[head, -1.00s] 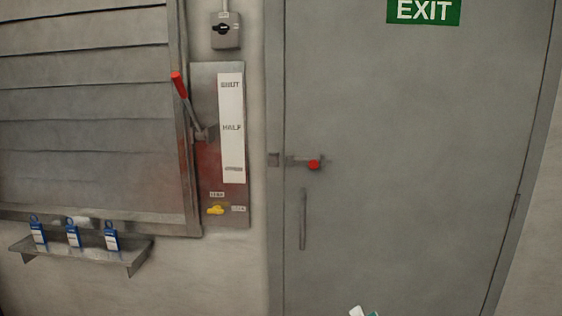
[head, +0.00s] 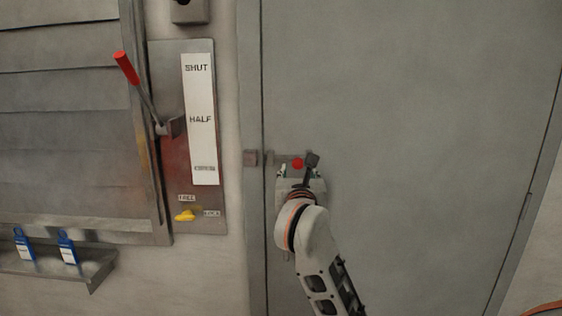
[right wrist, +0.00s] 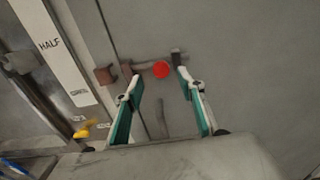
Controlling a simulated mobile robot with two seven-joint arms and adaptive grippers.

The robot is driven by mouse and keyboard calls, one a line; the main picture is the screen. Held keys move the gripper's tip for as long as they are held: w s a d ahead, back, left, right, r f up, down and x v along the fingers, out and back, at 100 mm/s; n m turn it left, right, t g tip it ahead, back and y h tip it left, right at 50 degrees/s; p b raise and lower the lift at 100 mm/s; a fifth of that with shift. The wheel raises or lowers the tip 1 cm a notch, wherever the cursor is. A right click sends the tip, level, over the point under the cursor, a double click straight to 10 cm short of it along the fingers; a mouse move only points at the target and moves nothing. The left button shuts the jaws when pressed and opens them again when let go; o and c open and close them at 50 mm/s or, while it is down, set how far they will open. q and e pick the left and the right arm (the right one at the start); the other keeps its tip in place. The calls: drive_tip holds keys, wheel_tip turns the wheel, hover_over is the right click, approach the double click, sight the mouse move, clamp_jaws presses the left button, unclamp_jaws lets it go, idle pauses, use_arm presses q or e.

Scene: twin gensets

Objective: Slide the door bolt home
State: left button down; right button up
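The door bolt (head: 283,160) is a short horizontal bar with a red knob (head: 298,163) on the grey door. Its keeper (head: 250,158) is a block on the door frame to the left, and a gap shows between the two. My right gripper (head: 298,174) is up at the bolt, just below the knob. In the right wrist view my right gripper (right wrist: 159,78) is open, with a teal-lined finger on each side of the red knob (right wrist: 161,69). I see no finger touching the knob. The keeper (right wrist: 104,75) lies left of the fingers. My left gripper is out of view.
Left of the door, a louvre panel has a red-handled lever (head: 126,67) beside a SHUT/HALF plate (head: 200,145). A yellow latch (head: 185,215) is below. The door face to the right is clear.

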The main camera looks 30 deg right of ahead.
sight(298, 163)
drive_tip(key=shift+p+x, duration=0.3)
drive_tip(key=shift+x, duration=3.45)
drive_tip(key=shift+d, duration=0.1)
